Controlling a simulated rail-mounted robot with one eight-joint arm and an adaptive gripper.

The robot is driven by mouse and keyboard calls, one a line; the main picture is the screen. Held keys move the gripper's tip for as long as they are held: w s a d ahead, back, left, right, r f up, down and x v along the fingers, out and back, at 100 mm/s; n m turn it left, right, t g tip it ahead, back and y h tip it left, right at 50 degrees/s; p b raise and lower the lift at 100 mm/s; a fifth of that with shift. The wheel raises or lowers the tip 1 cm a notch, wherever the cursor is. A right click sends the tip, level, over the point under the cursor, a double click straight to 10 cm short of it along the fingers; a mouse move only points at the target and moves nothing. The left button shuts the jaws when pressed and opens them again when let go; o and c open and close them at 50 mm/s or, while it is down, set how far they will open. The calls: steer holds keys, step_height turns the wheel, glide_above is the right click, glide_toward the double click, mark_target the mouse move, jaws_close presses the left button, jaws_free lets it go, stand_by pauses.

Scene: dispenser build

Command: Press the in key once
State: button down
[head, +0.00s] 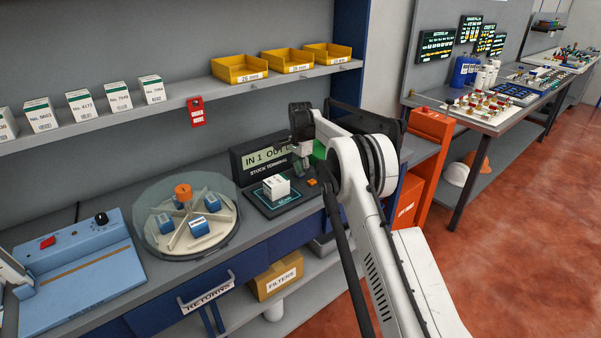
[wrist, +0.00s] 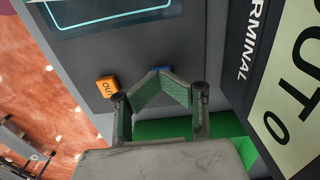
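The stock terminal (head: 243,163) stands on the bench with its display reading IN 1; the wrist view shows OUT 0 on the display (wrist: 291,100). A blue key (wrist: 160,69), probably the in key, shows just past my fingertips, mostly hidden by them. An orange key marked OUT (wrist: 107,86) lies left of it in the wrist view, and an orange key also shows in the head view (head: 312,182). My gripper (wrist: 156,76) has its fingertips together with nothing between them. It is over the key end of the terminal's pad; I cannot tell whether it touches the blue key.
A white box (head: 276,187) sits on the terminal's dark pad. A green object (wrist: 165,129) is close beside my gripper. A round sorter (head: 152,247) with blue blocks and a light-blue device (head: 80,275) stand to the left. A shelf with yellow bins (head: 240,68) runs above.

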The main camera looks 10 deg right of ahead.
steer(key=shift+f, duration=0.1)
steer(key=shift+w+r, duration=0.1)
steer(key=shift+r, duration=0.5)
step_height(320, 180, up, 13)
stand_by(0.6)
